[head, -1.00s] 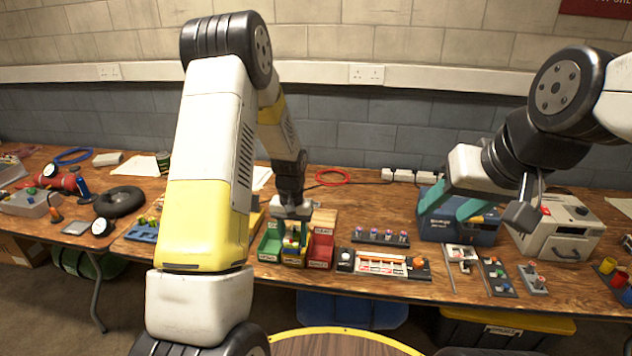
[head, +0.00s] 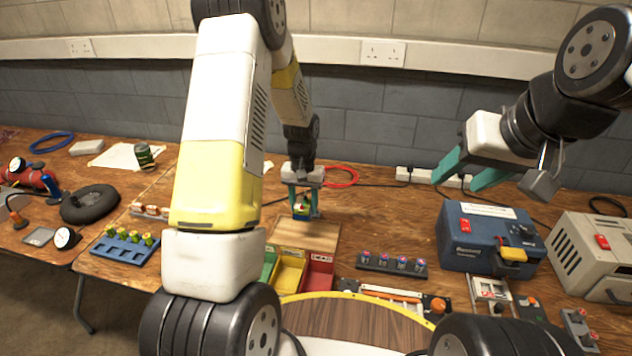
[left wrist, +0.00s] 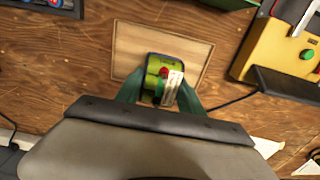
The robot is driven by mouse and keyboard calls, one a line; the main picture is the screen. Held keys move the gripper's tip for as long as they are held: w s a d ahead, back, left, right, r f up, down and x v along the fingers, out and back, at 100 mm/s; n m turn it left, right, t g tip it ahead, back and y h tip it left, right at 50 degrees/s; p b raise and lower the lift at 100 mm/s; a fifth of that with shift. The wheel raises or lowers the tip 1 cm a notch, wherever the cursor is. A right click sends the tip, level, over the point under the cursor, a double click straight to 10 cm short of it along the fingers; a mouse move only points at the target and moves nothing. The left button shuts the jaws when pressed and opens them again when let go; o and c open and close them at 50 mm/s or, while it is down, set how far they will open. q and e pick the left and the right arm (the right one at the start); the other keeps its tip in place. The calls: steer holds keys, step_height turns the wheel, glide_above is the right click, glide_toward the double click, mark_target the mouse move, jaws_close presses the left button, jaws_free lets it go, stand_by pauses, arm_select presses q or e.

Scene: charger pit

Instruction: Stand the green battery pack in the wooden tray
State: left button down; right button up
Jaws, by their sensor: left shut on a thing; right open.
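The green battery pack (head: 302,209) is between the teal fingers of my left gripper (head: 302,204), which is shut on it. In the left wrist view its green body (left wrist: 154,72) shows with a pale label and a red spot. The wooden tray (head: 308,238) is a shallow light-wood rectangle on the bench, and it also shows in the left wrist view (left wrist: 135,42). The pack is at the tray's back edge in the head view and overlaps the tray in the wrist view. I cannot tell whether they touch. My right gripper (head: 464,177) is open and empty, above the bench.
Green, yellow (head: 289,272) and red (head: 319,272) bins stand in front of the tray. A dark rack (head: 391,263) with purple-topped parts is to the right, then a blue case (head: 480,240) under my right gripper. A red cable coil (head: 341,177) lies behind the tray.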

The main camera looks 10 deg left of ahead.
arm_select(q)
steer(key=shift+f, duration=3.15)
steer(key=shift+f, duration=0.8)
steer(key=c, duration=0.6)
jaws_free()
steer(key=shift+c, duration=0.2)
steer(key=shift+r, duration=3.5)
